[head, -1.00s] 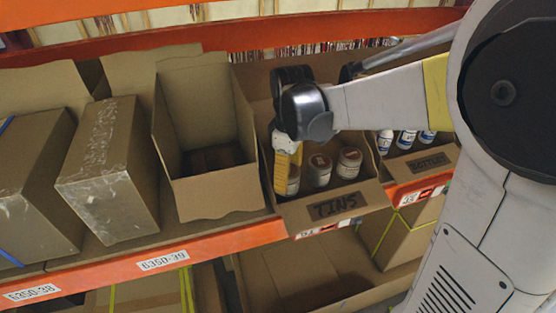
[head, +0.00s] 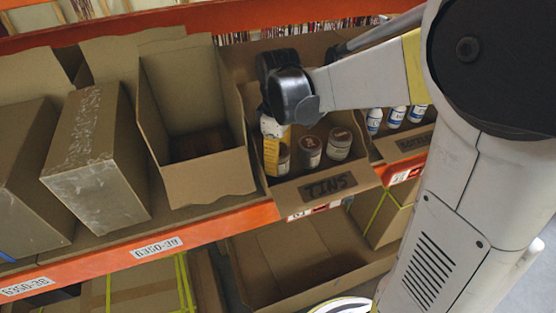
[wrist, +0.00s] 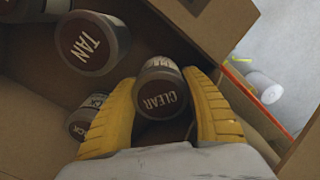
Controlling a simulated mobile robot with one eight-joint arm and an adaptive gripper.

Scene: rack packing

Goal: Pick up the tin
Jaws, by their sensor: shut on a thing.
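My gripper (head: 272,152) reaches into the cardboard box marked TINS (head: 329,186). In the wrist view its yellow fingers (wrist: 160,92) lie on both sides of a tin with a dark lid reading CLEAR (wrist: 160,98), shut on it. In the head view that tin (head: 284,160) is partly hidden by the fingers, at the left of the box. I cannot tell whether it is off the box floor. Beside it stand two more tins in the head view (head: 310,151) (head: 339,143). The wrist view shows a TAN tin (wrist: 91,43) and one partly covered by the left finger (wrist: 80,122).
An open box (head: 210,178) with a dark inside stands left of the TINS box. A box with white bottles (head: 396,116) is to the right. Closed boxes (head: 95,160) fill the left. The orange shelf edge (head: 130,255) runs along the front.

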